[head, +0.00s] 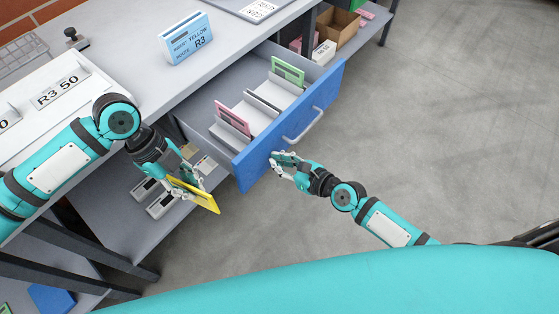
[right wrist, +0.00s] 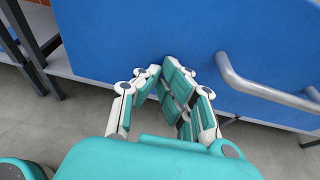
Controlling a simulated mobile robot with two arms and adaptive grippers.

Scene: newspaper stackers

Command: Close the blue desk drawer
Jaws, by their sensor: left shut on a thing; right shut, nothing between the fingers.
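The blue desk drawer (head: 250,161) is pulled out from under the desk, its blue front facing me with a grey bar handle (head: 303,125). Inside stand a pink card (head: 233,119) and a green card (head: 288,70) among grey dividers. My right gripper (head: 277,161) is shut and empty, at the drawer front to the lower left of the handle. In the right wrist view the blue front (right wrist: 190,30) fills the top, with the handle (right wrist: 265,90) right of the fingers; I cannot tell whether they touch it. My left gripper (head: 189,184) is shut on a yellow card (head: 197,196), left of the drawer.
A blue and white sign reading "INSERT YELLOW ROUTE R3" (head: 187,38) stands on the desk (head: 140,55). A tray labelled R3 50 (head: 58,90) is at left. Lower shelves hold boxes and a cardboard bin (head: 340,30). The floor (head: 450,120) at right is clear.

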